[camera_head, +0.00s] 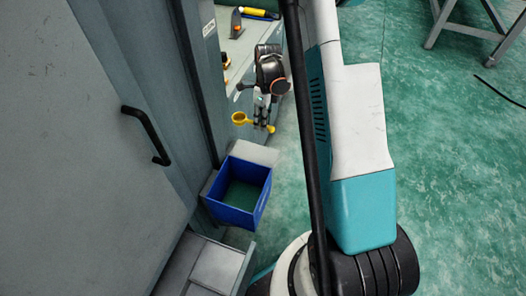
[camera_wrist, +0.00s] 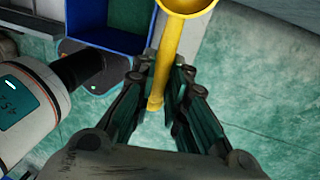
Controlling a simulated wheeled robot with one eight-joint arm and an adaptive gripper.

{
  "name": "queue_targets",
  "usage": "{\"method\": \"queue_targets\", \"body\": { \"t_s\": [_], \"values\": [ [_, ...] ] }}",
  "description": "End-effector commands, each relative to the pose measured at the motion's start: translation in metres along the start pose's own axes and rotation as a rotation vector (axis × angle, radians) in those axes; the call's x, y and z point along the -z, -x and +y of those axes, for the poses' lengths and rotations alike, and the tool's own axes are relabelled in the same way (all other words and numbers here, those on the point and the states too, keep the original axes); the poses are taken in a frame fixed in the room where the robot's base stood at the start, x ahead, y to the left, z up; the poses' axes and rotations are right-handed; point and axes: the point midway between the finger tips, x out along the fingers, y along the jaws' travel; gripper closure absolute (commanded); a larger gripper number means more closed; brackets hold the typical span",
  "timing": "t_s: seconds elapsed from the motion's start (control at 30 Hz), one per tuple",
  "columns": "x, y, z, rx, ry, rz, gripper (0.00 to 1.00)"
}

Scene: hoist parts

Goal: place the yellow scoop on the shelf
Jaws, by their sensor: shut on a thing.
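The yellow scoop (camera_head: 240,118) is held in my gripper (camera_head: 263,120), with its bowl sticking out to the left in the head view. In the wrist view the yellow scoop (camera_wrist: 180,48) has its handle between the two fingers of my gripper (camera_wrist: 166,92), and its bowl is at the top edge, partly cut off. The scoop is in the air, above and beyond the blue bin in the head view. A grey shelf surface (camera_head: 238,62) with tools on it lies behind my gripper, partly hidden by my arm; I cannot tell whether it is the task's shelf.
A blue open bin (camera_head: 236,205) stands below my gripper; it also shows in the wrist view (camera_wrist: 105,40). A grey cabinet door (camera_head: 70,150) with a black handle fills the left. A yellow-handled tool (camera_head: 257,13) and an orange-and-black tool (camera_head: 237,24) lie on the grey surface. Green floor is open at right.

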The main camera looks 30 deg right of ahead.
Motion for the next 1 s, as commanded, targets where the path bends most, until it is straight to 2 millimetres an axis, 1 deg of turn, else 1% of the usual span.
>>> {"method": "queue_targets", "body": {
  "t_s": [0.03, 0.1, 0.3, 0.4, 0.5, 0.77, 0.9, 1.0],
  "values": [
    [0.0, -0.018, -0.004, 0.0, 0.001, 0.0, 1.0],
    [0.0, -0.035, -0.008, 0.0, 0.001, 0.0, 1.0],
    [0.001, -0.083, -0.018, 0.0, 0.002, 0.0, 1.0],
    [0.001, -0.102, -0.022, 0.0, 0.002, 0.0, 1.0],
    [0.001, -0.115, -0.025, 0.0, 0.002, 0.001, 1.0],
    [0.001, -0.13, -0.028, 0.0, 0.003, 0.001, 1.0],
    [0.001, -0.151, -0.032, 0.0, 0.003, 0.001, 1.0],
    [0.001, -0.163, -0.035, 0.0, 0.003, 0.001, 1.0]
  ]
}}
